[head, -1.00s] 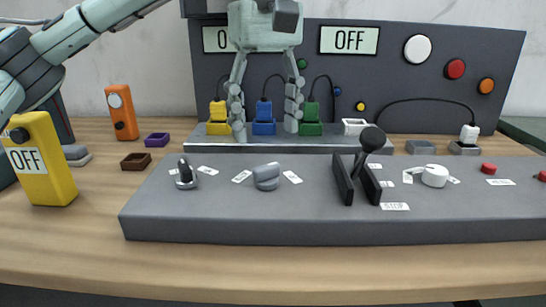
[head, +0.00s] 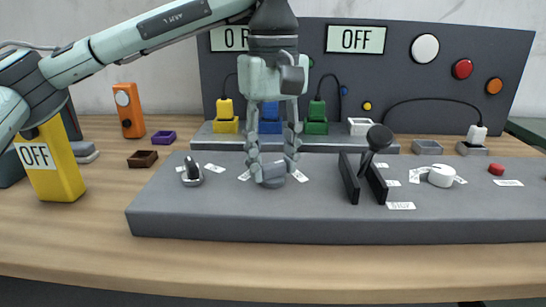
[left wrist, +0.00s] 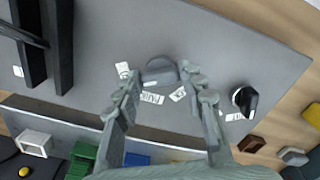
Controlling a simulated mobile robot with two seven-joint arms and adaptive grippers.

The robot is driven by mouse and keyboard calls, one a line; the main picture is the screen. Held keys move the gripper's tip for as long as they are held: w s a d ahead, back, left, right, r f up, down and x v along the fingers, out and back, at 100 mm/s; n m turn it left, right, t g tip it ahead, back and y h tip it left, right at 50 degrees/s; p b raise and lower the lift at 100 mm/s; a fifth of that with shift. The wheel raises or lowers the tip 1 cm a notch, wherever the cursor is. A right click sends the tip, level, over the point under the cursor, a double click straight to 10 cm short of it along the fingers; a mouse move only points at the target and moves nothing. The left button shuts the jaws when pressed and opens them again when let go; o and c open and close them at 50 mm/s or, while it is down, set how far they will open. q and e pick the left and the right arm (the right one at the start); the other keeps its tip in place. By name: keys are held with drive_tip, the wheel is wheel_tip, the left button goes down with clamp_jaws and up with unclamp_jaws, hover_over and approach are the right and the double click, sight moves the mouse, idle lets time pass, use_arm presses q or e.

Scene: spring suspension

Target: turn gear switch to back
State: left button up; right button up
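A grey rotary knob (head: 273,182) sits on the sloped grey panel (head: 240,225), with small white labels around it. I take it as the gear switch, but the label text is too small to read surely. My left gripper (head: 272,170) points down at this knob, fingers open and apart, and partly covers it. In the left wrist view the knob (left wrist: 160,72) lies just beyond and between the open fingertips (left wrist: 160,84); contact cannot be told. My right gripper is in neither view.
A black lever (head: 375,145) between two black rails and a white knob (head: 441,176) are to the right. Behind are yellow, blue and green plugs (head: 317,118) and an upright board (head: 430,100).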

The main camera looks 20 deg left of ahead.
use_arm(q)
drive_tip(key=c, duration=0.5)
